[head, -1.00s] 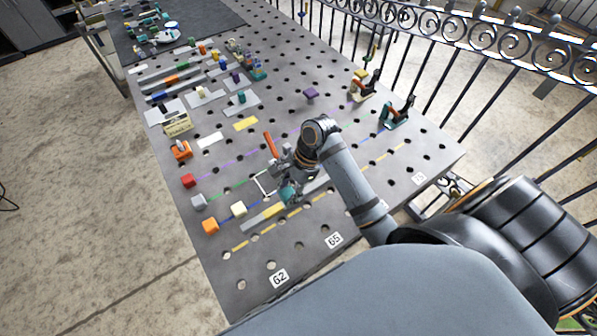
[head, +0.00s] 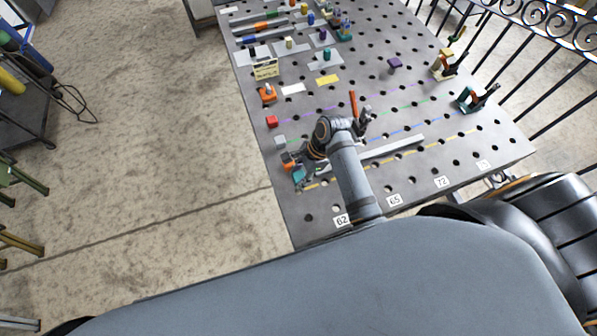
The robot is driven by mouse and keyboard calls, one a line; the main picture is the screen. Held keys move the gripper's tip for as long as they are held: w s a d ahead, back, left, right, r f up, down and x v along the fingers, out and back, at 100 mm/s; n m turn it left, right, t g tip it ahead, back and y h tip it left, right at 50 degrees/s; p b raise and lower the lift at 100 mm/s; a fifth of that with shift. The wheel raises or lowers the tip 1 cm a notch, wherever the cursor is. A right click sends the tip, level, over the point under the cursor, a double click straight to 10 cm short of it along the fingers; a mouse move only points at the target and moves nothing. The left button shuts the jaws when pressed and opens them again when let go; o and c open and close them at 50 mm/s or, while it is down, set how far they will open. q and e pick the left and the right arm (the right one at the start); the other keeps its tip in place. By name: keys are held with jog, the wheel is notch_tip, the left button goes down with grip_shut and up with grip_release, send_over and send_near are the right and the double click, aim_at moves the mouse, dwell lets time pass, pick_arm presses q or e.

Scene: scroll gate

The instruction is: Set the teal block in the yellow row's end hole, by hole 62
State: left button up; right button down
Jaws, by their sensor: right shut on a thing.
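My right gripper (head: 297,170) is shut on the teal block (head: 298,178), partly hidden by the gripper, at the left edge of the perforated table. The block is close to the left end of the yellow dashed line (head: 379,166); whether it hangs above a hole or touches the table, I cannot tell. The end hole itself is hidden or too small to make out there. The label 62 (head: 342,220) lies nearer the front edge, to the lower right of the block. My left gripper is out of view.
An orange block (head: 289,166) sits right beside my gripper. A grey block (head: 280,142) and a red block (head: 272,121) stand farther up the left edge. A long grey bar (head: 393,147) lies right of my arm. Metal railing stands beyond the table's right side.

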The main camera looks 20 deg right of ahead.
jog(key=x, duration=0.3)
jog(key=shift+d, duration=0.35)
jog(key=shift+w+d+f, duration=0.1)
jog(key=shift+d+f, duration=0.05)
jog(key=shift+f, duration=0.6)
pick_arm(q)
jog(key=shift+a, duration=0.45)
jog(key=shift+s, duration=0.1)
pick_arm(e)
jog(key=shift+f, duration=0.1)
jog(key=shift+f, duration=0.2)
jog(key=shift+f, duration=0.5)
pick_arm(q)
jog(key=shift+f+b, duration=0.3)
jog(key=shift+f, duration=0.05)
pick_arm(e)
jog(key=shift+f, duration=1.45)
